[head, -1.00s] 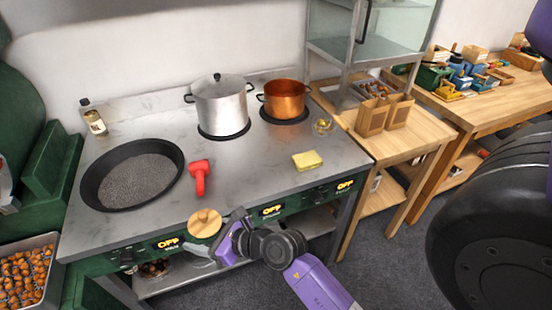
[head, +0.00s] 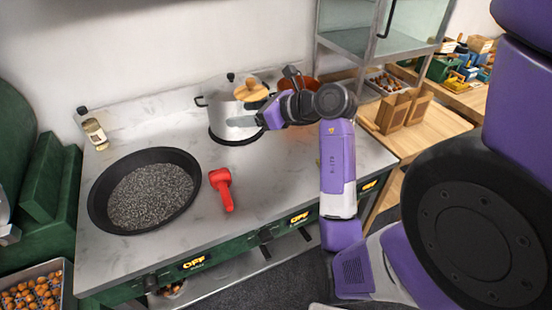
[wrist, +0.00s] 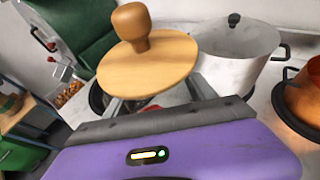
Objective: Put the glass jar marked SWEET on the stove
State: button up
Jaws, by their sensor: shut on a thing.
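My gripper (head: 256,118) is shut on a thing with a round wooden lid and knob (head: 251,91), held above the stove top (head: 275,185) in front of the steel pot. The lid (wrist: 150,70) fills the middle of the wrist view, above the fingers. The body under the lid is mostly hidden or see-through, and I cannot read any SWEET mark. A small bottle with a pale label (head: 95,134) stands at the stove's back left corner; its writing is too small to read.
The front middle is clear. A wooden table (head: 440,125) stands to the right.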

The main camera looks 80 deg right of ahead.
aim_at(252, 175)
notch_tip(252, 175, down, 19)
jog(key=shift+f+b, duration=0.15)
jog(key=shift+b, duration=0.2)
jog(key=shift+f, duration=0.1)
jog(key=o, duration=1.4)
jog(key=shift+c, duration=0.2)
jog(key=shift+s, duration=0.1)
jog(key=v, duration=1.2)
jog(key=shift+b, duration=0.4)
